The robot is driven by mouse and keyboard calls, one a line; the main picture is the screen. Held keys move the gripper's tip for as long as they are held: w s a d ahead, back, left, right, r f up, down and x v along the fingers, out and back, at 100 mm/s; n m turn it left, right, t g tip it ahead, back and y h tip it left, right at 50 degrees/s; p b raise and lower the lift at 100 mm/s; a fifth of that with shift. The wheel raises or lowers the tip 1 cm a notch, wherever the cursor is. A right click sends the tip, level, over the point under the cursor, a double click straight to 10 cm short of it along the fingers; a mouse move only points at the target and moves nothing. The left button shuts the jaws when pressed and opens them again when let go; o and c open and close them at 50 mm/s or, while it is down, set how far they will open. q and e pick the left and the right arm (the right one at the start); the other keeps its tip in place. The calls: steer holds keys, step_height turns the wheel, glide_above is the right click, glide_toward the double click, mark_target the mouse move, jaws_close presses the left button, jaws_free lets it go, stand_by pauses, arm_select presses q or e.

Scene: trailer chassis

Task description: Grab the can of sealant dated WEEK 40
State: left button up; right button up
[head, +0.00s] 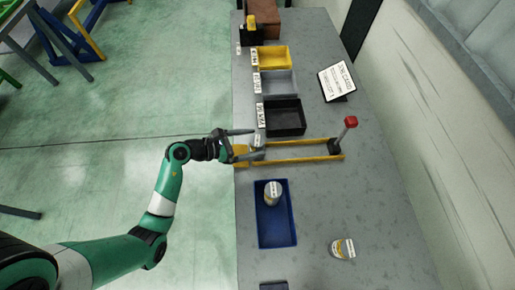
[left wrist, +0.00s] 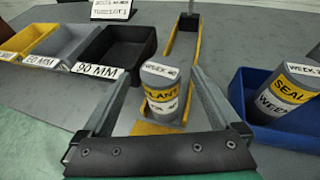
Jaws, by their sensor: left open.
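A grey can with a yellow SEALANT band (left wrist: 163,92) stands upright between the fingers of my left gripper in the left wrist view; its label appears to read WEEK 40. It shows small in the head view (head: 258,140), at the near end of a yellow-railed lane (head: 300,143). My left gripper (head: 256,144) is open around it, with gaps visible beside the can. A second sealant can (head: 273,193) stands in a blue tray (head: 262,238); its week number is cut off in the left wrist view (left wrist: 286,90). My right gripper is not seen.
Yellow (head: 290,57), grey (head: 293,83) and black (head: 301,117) bins line the bench's left edge. A red-topped lever (head: 350,123) stands at the lane's far end. A sign (head: 338,80) stands behind. The bench right of the blue tray is mostly clear.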

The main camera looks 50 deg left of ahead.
mark_target(264, 142)
arm_select(q)
steer(key=b+x, duration=0.2)
steer(key=x, duration=0.2)
steer(key=shift+w+d+f, duration=0.15)
steer(key=shift+f, duration=0.05)
steer(key=shift+w, duration=0.35)
jaws_close()
